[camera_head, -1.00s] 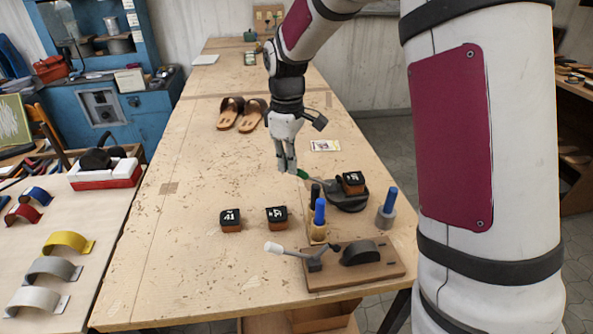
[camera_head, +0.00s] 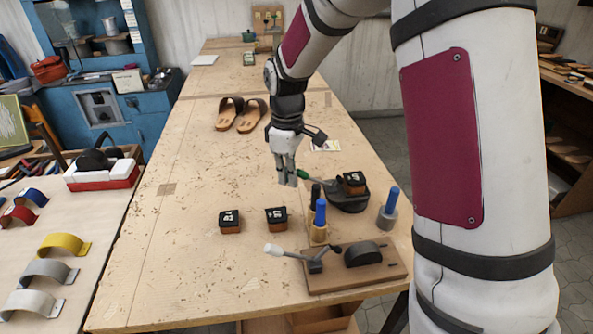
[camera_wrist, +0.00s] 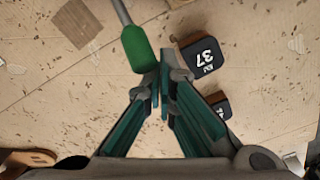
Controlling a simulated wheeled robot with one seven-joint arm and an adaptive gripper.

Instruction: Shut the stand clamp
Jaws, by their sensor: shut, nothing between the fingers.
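My gripper (camera_head: 288,183) is shut and empty, pointing down over the middle of the bench. In the wrist view its fingertips (camera_wrist: 160,85) meet just beside a green handle (camera_wrist: 137,47) on a grey rod. In the head view the green handle (camera_head: 303,174) is just right of the fingertips, by a dark rounded stand (camera_head: 347,203) bearing a block. Contact cannot be told. Nearer me, a wooden board (camera_head: 340,281) carries a clamp lever with a white grip (camera_head: 272,249) reaching left, and a dark rounded pad (camera_head: 362,254). Which is the stand clamp is unclear.
Two numbered black-topped blocks (camera_head: 230,222) (camera_head: 276,218) stand left of the board. Sandals (camera_head: 240,114) lie farther back. The bench's left part is clear.

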